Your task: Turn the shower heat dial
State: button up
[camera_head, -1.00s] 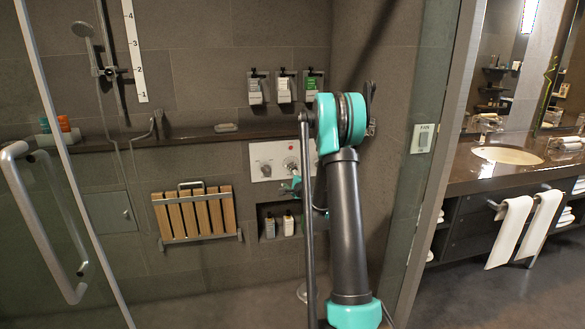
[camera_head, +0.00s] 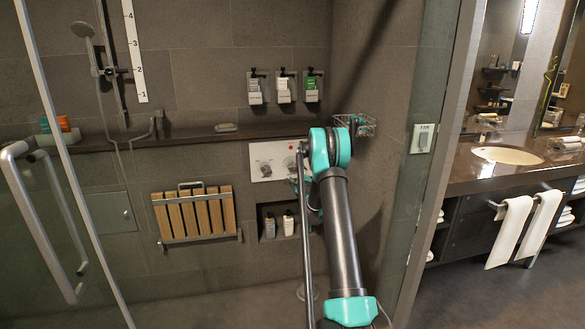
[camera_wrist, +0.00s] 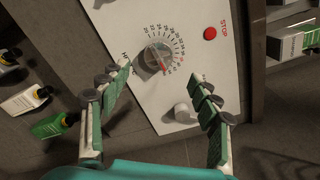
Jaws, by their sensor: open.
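The shower control panel (camera_wrist: 215,75) is a white plate on the tiled wall. It carries a round dial (camera_wrist: 157,57) with a numbered scale and a red mark, and a second plain knob (camera_wrist: 182,112). My gripper (camera_wrist: 160,76) is open and empty in the wrist view. Its two fingers point at the panel, with the numbered dial just beyond and between the tips. I see no clear contact. In the head view the panel (camera_head: 262,160) is partly hidden behind my arm, which covers most of the gripper.
A red STOP button (camera_wrist: 210,33) is on the same panel. Bottles stand in a wall niche (camera_head: 267,212) below it. A ledge (camera_head: 200,136) runs above it, and a wire basket (camera_head: 366,125) is at the right corner. A folded wooden seat (camera_head: 195,212) is to the left.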

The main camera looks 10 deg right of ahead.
aim_at(293, 167)
jog(key=w, duration=0.8)
jog(key=shift+w, duration=0.25)
jog(key=shift+c, duration=0.5)
jog(key=c, duration=1.1)
jog(key=shift+o, duration=0.2)
jog(key=shift+n, duration=0.4)
jog(key=n, duration=0.3)
jog(key=shift+d+n, duration=0.15)
jog(key=shift+n, duration=2.25)
